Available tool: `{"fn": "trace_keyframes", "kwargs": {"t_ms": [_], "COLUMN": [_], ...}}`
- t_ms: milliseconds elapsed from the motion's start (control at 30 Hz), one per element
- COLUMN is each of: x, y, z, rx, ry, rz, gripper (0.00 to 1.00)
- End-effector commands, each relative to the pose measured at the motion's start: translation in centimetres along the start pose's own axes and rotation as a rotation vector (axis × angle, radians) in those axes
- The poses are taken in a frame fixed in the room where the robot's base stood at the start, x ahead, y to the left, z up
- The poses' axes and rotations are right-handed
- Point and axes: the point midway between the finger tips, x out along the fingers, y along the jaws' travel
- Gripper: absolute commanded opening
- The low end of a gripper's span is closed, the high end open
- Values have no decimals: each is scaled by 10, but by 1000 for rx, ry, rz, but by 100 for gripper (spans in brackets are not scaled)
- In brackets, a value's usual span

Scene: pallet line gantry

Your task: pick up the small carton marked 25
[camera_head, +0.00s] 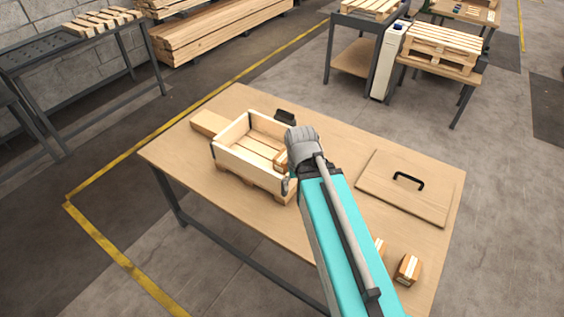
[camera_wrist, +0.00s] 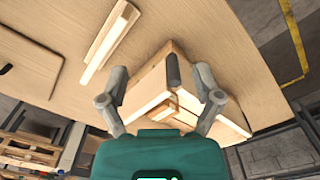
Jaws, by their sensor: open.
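A small brown carton (camera_head: 280,160) is partly visible inside the open wooden crate (camera_head: 232,165), against its right side and partly hidden by my wrist. Two more small cartons sit at the table's near right: one (camera_head: 408,268) in the open, another (camera_head: 379,246) mostly hidden behind my arm. No number can be read on any of them. My gripper (camera_head: 289,182) is at the crate's right end. In the wrist view its fingers (camera_wrist: 162,72) are spread wide with the crate's pale wall (camera_wrist: 148,92) beyond them; I see nothing held.
The crate stands on a wooden table (camera_head: 330,145). A lid with a black handle (camera_head: 428,204) lies right of my arm. A wooden block (camera_head: 208,123) lies left of the crate, a dark object (camera_head: 285,116) behind it. Pallets and lumber (camera_head: 215,35) stand further back.

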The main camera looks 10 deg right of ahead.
Motion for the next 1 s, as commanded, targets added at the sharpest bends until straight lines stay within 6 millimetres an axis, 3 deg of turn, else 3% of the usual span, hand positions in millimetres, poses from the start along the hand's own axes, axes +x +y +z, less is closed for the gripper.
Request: {"fn": "trace_keyframes", "kwargs": {"t_ms": [267,800,1000], "x": [2,8,9], "y": [7,5,4], "z": [-40,-180,-221], "rx": [112,546,686], "ry": [0,0,0], "rz": [0,0,0], "gripper": [100,100,100]}}
